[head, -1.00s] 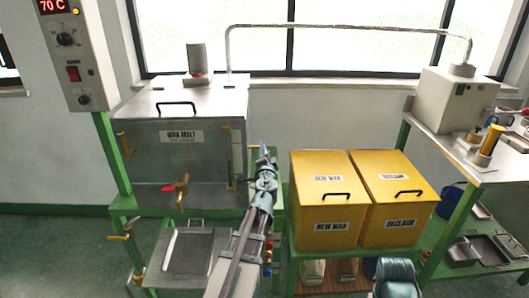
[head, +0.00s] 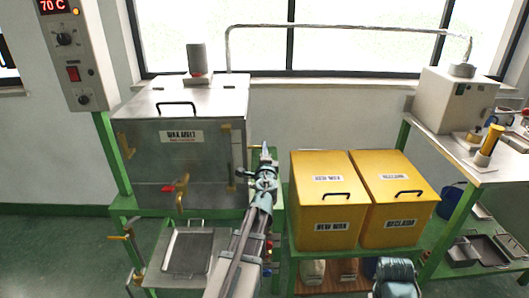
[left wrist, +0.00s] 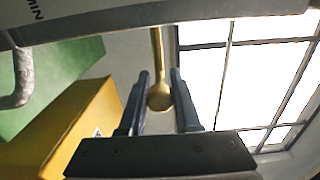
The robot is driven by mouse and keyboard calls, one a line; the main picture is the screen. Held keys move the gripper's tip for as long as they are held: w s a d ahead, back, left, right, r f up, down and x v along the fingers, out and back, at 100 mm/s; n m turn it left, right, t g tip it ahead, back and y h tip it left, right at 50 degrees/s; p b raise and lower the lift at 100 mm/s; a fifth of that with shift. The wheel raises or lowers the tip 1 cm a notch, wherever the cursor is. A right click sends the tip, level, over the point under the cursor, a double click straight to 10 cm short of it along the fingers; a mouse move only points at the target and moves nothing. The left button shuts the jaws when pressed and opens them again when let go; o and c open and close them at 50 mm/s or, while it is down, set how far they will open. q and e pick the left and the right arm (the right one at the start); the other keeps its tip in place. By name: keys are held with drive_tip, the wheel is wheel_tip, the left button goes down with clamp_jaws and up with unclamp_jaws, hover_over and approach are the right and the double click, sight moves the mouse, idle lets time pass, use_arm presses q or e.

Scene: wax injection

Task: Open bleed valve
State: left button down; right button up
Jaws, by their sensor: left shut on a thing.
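My left gripper (head: 264,156) is just right of the steel wax melt tank (head: 150,150), near its right side wall. In the left wrist view, my left gripper (left wrist: 160,84) has its two dark fingers on either side of a brass lever (left wrist: 156,48) with a rounded end. The gripper is shut on this lever, which looks like the bleed valve handle. My right gripper is not in view; a part of my right arm shows at the bottom.
Two yellow bins, new wax (head: 326,208) and reclaim (head: 395,190), stand close to the right of my left arm. A metal pipe (head: 350,29) runs overhead.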

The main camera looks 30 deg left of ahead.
use_arm(q)
drive_tip(key=shift+d, duration=0.1)
drive_tip(key=c, duration=0.6)
unclamp_jaws()
drive_tip(key=shift+s, duration=0.15)
